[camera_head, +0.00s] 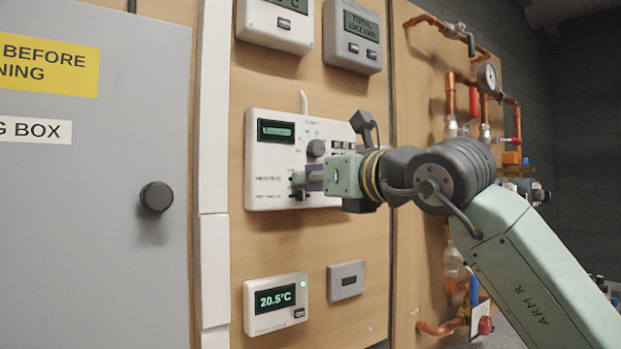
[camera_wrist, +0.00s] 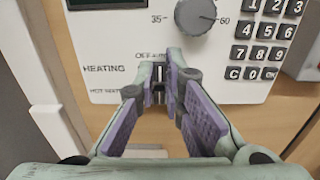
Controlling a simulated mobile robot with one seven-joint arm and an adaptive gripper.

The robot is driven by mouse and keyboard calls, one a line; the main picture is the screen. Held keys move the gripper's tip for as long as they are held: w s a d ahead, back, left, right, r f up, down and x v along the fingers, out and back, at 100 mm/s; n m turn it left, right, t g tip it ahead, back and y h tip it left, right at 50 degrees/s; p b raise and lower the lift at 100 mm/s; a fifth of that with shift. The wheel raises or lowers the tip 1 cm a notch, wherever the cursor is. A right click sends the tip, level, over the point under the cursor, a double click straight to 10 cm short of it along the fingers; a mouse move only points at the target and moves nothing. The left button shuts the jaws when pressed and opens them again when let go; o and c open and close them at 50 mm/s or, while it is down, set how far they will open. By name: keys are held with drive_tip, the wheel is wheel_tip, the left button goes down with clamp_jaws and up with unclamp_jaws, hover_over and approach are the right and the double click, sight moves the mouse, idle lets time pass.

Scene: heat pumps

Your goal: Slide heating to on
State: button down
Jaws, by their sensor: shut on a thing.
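The white control panel (camera_head: 268,188) is on the wooden wall board, and it also shows in the wrist view (camera_wrist: 112,55). It has a dark display, a round knob (camera_wrist: 195,15), a keypad (camera_wrist: 262,40) and a row labelled HEATING (camera_wrist: 104,69) with OFF marked above. A HOT WATER row lies below it. My gripper (camera_head: 302,180) is at the lower part of the panel. In the wrist view its purple-padded fingers (camera_wrist: 164,80) converge on the small dark heating slider (camera_wrist: 158,93) and are shut on it.
A thermostat reading 20.5°C (camera_head: 276,304) and a small grey box (camera_head: 346,281) are below the panel. Two meters (camera_head: 352,36) (camera_head: 275,22) are above. A grey cabinet door (camera_head: 95,200) is at left, copper pipes (camera_head: 450,95) at right.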

drive_tip(key=shift+w+d, duration=0.6)
drive_tip(key=shift+d, duration=0.25)
drive_tip(key=c, duration=1.7)
unclamp_jaws()
drive_tip(key=v, duration=1.2)
